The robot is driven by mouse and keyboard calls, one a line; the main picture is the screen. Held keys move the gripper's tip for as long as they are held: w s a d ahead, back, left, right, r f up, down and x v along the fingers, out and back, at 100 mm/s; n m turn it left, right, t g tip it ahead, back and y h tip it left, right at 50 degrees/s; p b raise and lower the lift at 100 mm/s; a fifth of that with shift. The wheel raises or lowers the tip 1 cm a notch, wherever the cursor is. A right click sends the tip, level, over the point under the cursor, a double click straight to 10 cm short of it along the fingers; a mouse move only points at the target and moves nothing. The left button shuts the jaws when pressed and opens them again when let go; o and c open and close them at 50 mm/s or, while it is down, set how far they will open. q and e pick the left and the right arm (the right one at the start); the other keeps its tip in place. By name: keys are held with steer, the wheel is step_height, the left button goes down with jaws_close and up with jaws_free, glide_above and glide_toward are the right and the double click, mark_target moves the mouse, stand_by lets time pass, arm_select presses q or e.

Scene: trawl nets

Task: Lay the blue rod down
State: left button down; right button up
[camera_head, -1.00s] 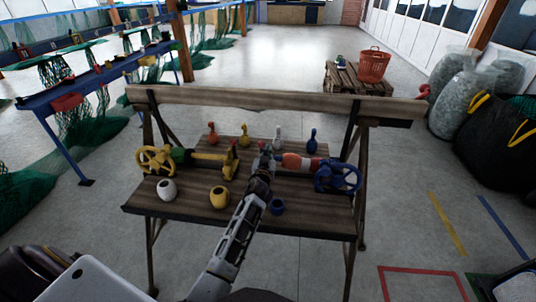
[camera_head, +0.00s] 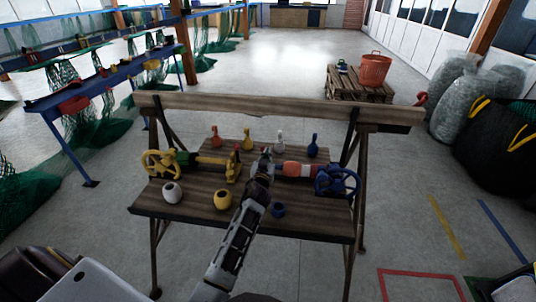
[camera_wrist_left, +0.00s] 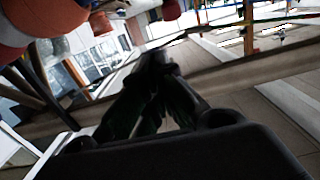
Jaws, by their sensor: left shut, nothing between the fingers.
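My left gripper (camera_head: 264,164) is shut and empty over the middle of the wooden bench, at the left end of the blue-wheel assembly. This assembly has a blue handwheel (camera_head: 338,181), an orange-and-white body (camera_head: 298,169) and a short blue piece (camera_head: 282,168) beside my gripper. I cannot tell whether that piece is the blue rod; no separate blue rod shows plainly. In the left wrist view the closed fingers (camera_wrist_left: 157,68) point at the bench, with orange-red shapes (camera_wrist_left: 50,15) at upper left. My right gripper is not in view.
The bench (camera_head: 170,206) also holds a yellow handwheel assembly (camera_head: 160,164). Red, yellow, white and blue (camera_head: 313,146) pin-shaped pieces stand behind. A raised plank (camera_head: 270,107) runs along the back.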

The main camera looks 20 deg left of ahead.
arm_select(q)
steer(key=v, duration=0.7)
steer(key=shift+b, duration=0.3)
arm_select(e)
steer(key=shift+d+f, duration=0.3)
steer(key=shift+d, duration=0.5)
arm_select(q)
steer(key=shift+s+r, duration=0.1)
steer(key=shift+s, duration=0.05)
